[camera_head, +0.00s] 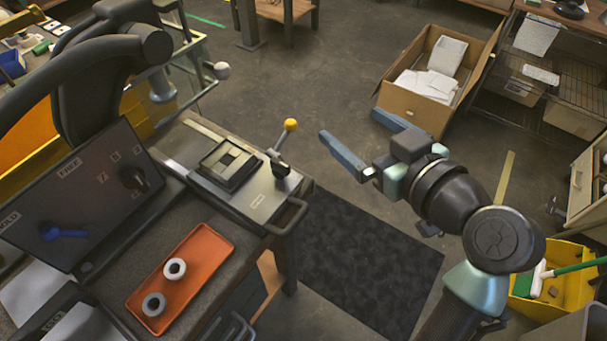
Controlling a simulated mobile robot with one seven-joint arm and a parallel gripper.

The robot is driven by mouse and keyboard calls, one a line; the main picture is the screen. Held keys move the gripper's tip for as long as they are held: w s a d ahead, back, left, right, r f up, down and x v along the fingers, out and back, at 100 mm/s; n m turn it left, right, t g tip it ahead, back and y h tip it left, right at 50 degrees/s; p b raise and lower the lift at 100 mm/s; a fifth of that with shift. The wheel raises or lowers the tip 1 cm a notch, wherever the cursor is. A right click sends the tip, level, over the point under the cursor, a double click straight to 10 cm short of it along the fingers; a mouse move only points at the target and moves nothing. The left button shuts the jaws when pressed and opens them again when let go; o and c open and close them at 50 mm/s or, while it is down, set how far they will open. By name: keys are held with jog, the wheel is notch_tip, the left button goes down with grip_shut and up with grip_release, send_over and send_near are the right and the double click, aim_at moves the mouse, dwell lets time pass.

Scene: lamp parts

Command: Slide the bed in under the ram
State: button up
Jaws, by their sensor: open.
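The bed (262,203) appears to be the grey metal plate on the bench, with a square dark fixture (228,165) on it. A dark bar handle (292,217) is at its right front edge. A lever with a yellow ball (290,125) stands on its right end. The black curved press frame (85,75) rises at the upper left; I cannot make out the ram itself. My gripper (349,123) is open and empty, with blue-grey fingers, over the floor to the right of the yellow ball and apart from the bed.
An orange tray (190,285) with two white rings lies at the bench front, beside a dark control panel (85,195). A dark mat (365,265) covers the floor right of the bench. A cardboard box (412,103) stands behind my gripper; a yellow bin (555,300) is right.

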jog(key=s+d+f+n+g+y, duration=0.15)
jog(key=s+f+y, duration=0.25)
jog(key=s+f, duration=0.4)
jog(key=n+g+y, duration=0.1)
jog(key=n+y, duration=0.3)
send_near(295, 220)
jog(key=shift+m, duration=0.25)
jog(key=x, duration=1)
jog(key=shift+f, duration=0.35)
